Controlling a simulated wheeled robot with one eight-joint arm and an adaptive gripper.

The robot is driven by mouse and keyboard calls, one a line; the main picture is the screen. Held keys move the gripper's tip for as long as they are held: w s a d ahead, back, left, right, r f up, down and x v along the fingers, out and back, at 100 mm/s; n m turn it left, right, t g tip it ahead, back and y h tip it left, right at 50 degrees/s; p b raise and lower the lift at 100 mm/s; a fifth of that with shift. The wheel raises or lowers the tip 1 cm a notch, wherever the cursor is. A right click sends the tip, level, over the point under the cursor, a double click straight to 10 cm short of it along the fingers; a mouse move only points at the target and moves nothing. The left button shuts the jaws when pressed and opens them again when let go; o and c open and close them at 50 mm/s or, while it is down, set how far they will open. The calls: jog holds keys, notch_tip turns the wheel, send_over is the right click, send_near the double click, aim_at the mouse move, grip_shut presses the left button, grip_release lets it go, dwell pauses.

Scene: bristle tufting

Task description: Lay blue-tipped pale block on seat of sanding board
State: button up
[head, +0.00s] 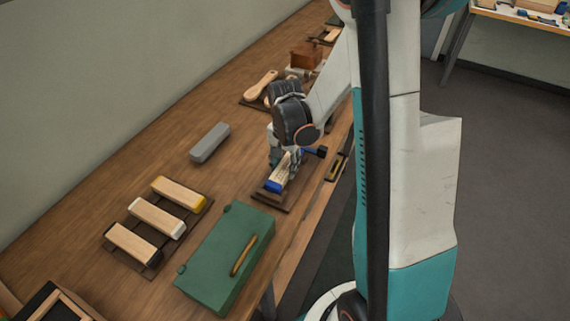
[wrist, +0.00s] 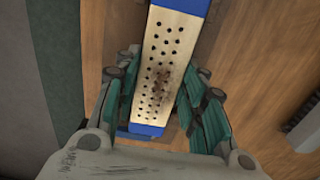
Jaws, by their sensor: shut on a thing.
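The blue-tipped pale block (head: 280,174) is between the fingers of my gripper (head: 284,155), which is shut on it. In the wrist view the block (wrist: 178,45) shows rows of dark holes, a dark smudge and blue at both ends, with my gripper's fingers (wrist: 160,90) on its two long sides. The dark sanding board (head: 286,204) lies below the block near the table's front edge. The block's near blue end is over the board. Whether the block touches the board's seat cannot be told, as the gripper hides part of it.
A rack (head: 152,272) with several pale blocks and a green box (head: 215,262) with a brass handle stand nearer. A grey block (head: 210,142) lies to the left. A wooden brush (head: 262,86) and a brown box (head: 305,55) stand farther back. Bare table lies left of the gripper.

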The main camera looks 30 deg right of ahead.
jog(key=shift+f, duration=0.25)
jog(key=o, duration=1.2)
jog(key=o, duration=0.4)
jog(key=shift+o, duration=0.2)
jog(key=shift+r, duration=0.1)
jog(key=shift+r+p, duration=2.55)
jog(key=shift+r, duration=1.35)
